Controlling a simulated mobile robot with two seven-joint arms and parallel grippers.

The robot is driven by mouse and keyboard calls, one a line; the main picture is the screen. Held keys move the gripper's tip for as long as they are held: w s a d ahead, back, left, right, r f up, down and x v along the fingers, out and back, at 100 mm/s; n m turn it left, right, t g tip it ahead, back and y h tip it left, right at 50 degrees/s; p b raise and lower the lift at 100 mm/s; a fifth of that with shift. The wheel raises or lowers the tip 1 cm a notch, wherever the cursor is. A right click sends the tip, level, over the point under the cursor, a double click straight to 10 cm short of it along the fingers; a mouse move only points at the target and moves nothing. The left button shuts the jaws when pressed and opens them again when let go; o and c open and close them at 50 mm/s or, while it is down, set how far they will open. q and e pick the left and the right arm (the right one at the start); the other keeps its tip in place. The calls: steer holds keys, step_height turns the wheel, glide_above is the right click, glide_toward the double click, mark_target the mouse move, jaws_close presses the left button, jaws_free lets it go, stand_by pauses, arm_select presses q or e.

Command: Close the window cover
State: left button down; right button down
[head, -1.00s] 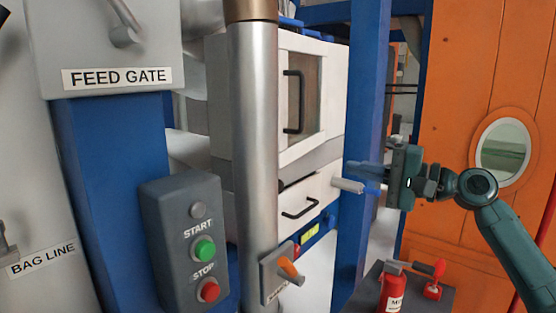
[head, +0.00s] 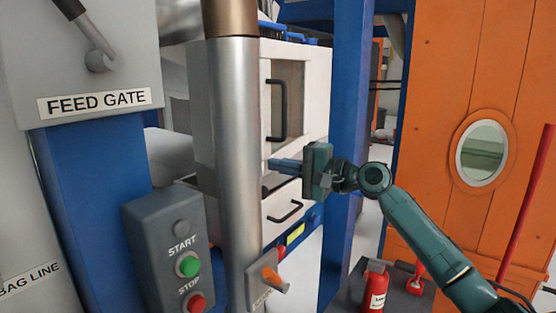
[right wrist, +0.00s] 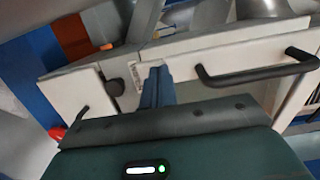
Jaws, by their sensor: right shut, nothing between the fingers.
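A white cabinet has a framed white panel (head: 297,66) with a black upright handle (head: 282,110) and a greyish pane; it looks like the window cover. How far it stands open I cannot tell. My right gripper (head: 272,165) is shut and empty, its fingers pointing left in front of the cabinet, just below that handle. In the right wrist view the shut fingers (right wrist: 156,88) reach towards a white frame, with the black handle (right wrist: 255,74) to their right. Whether they touch the frame I cannot tell. My left gripper is out of view.
A lower white panel with a black handle (head: 285,212) lies below my gripper. A grey pipe (head: 234,170) stands left of it and a blue post (head: 350,130) behind it. A start/stop box (head: 165,255) is at lower left, a red extinguisher (head: 375,288) at lower right.

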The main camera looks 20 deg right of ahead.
mark_target(264, 161)
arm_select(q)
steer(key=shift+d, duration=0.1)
arm_select(e)
steer(key=shift+w+a, duration=0.3)
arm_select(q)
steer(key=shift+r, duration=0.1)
arm_select(e)
steer(key=shift+a, duration=0.1)
steer(key=shift+r+p+x, duration=0.2)
steer(key=shift+p+x, duration=0.55)
steer(key=shift+x, duration=0.45)
steer(key=x, duration=0.2)
steer(key=shift+w+a+f, duration=0.15)
steer(key=shift+w+a, duration=0.05)
steer(key=shift+a, duration=0.1)
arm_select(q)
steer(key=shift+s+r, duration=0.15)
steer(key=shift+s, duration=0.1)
arm_select(e)
steer(key=shift+r, duration=0.2)
